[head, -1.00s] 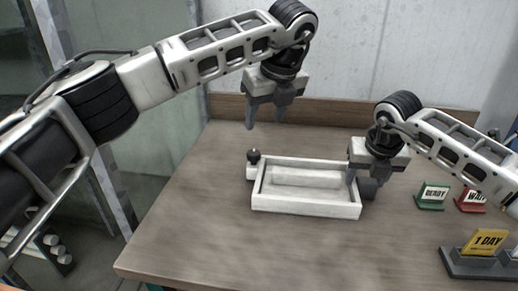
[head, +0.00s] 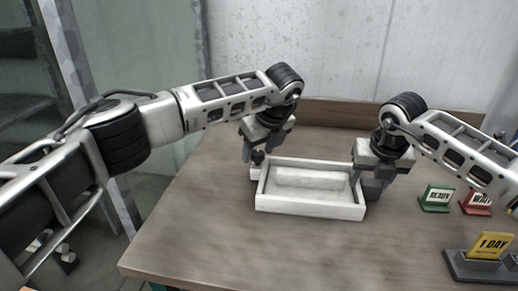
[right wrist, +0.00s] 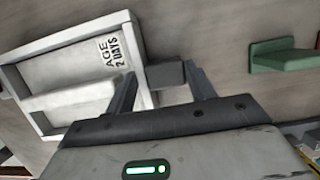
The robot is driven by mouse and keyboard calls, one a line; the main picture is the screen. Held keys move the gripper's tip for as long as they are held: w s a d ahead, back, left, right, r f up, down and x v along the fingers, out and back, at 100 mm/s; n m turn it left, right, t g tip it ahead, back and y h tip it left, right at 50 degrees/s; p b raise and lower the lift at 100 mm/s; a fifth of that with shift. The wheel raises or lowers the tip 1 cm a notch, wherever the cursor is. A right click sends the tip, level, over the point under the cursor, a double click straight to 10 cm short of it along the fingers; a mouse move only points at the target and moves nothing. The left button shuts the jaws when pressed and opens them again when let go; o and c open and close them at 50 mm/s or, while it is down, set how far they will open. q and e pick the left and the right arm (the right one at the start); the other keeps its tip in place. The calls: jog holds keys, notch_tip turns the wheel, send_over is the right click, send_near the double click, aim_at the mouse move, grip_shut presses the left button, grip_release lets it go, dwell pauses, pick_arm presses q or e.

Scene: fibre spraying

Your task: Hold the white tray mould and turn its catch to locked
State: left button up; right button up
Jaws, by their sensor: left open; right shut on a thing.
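The white tray mould (head: 310,209) lies on the table, and its near end also shows in the right wrist view (right wrist: 60,45) with a label reading "AGE 2 DAYS". The catch's dark round knob (head: 258,157) is at the tray's left end, partly hidden by my left gripper. My left gripper (head: 257,154) is open, pointing down, with its fingers about the knob; I cannot tell whether they touch it. My right gripper (head: 368,183) is shut on the dark grip block (right wrist: 166,75) at the tray's right end.
A green "READY" sign (head: 437,198) and a red "WAIT" sign (head: 477,203) stand to the right. A yellow "1 DAY" card (head: 492,244) sits in a grey holder at the near right. The table (head: 230,250) is clear in front of the tray.

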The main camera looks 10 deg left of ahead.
pick_arm(q)
jog(key=shift+c, duration=0.3)
jog(key=c, duration=0.9)
jog(key=shift+m, duration=0.4)
jog(key=m, duration=0.1)
jog(key=m+t+h, duration=0.1)
jog(key=m, duration=0.1)
jog(key=shift+s+a+m, duration=0.1)
jog(key=shift+a+m, duration=0.05)
jog(key=shift+m, duration=0.15)
jog(key=m+h, duration=0.1)
jog(key=m, duration=0.1)
jog(key=m+h, duration=0.1)
jog(key=m, duration=0.1)
jog(key=shift+a+m+t, duration=0.1)
jog(key=shift+m+t, duration=0.2)
jog(key=m+h, duration=0.1)
jog(key=m, duration=0.3)
jog(key=shift+a+h, duration=0.1)
jog(key=shift+h, duration=0.3)
jog(key=shift+a+m+g+h, duration=0.1)
jog(key=shift+m+g+h, duration=0.2)
jog(key=shift+m, duration=0.95)
jog(key=shift+m+g+h, duration=0.2)
jog(key=shift+m+h, duration=0.2)
jog(key=shift+m, duration=0.85)
